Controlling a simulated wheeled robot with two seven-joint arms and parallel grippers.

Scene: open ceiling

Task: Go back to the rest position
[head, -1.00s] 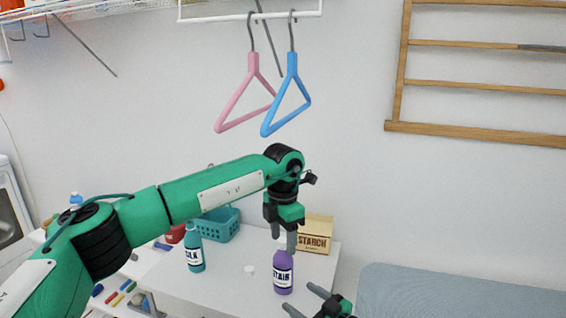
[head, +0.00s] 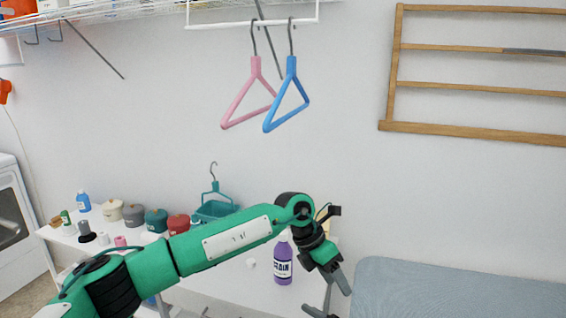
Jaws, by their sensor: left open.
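My left gripper (head: 338,277) is open and empty. It points down and to the right, just right of the purple stain bottle (head: 283,262), apart from it in the picture. My left arm crosses the lower middle of the view and hides part of the white table.
The white table (head: 230,283) holds several lidded pots, a blue bottle (head: 83,201) and a teal basket (head: 215,209). A pink hanger (head: 256,68) and a blue hanger (head: 292,68) hang above. A grey-blue padded surface (head: 450,290) lies at the right.

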